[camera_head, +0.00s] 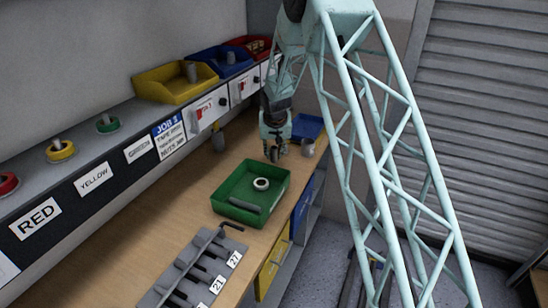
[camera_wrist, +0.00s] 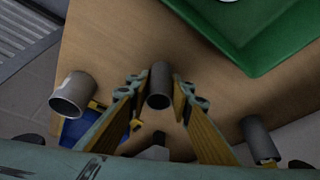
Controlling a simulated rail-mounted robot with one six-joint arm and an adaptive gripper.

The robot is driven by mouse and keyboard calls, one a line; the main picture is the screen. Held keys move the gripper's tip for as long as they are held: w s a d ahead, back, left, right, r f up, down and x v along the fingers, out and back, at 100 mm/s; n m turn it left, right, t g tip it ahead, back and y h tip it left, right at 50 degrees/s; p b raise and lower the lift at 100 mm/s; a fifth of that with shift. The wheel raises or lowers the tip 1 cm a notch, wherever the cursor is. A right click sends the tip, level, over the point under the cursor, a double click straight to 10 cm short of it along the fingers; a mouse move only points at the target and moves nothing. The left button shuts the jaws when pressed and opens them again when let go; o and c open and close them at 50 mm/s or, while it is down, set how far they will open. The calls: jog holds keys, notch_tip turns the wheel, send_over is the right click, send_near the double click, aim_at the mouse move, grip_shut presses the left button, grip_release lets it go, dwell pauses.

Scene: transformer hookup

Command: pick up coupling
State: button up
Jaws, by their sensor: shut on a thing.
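My gripper (camera_head: 274,152) is over the far end of the wooden bench, beyond the green tray. In the wrist view, the two fingers of my gripper (camera_wrist: 163,84) are closed on a short dark grey tube, the coupling (camera_wrist: 159,88), with one finger on each side of it. Its open end faces the camera. In the head view the gripper largely hides it. I cannot tell whether the coupling still touches the bench.
A lighter grey tube (camera_wrist: 72,94) stands left of the gripper in the wrist view, and another grey cylinder (camera_wrist: 258,142) is at right. The green tray (camera_head: 222,208) holds a white ring and a grey piece. A blue bin (camera_head: 309,122) stands behind. A tool rack (camera_head: 160,290) is in front.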

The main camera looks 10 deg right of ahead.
aim_at(274, 147)
jog(key=shift+r+p, duration=0.4)
jog(key=shift+r, duration=3.4)
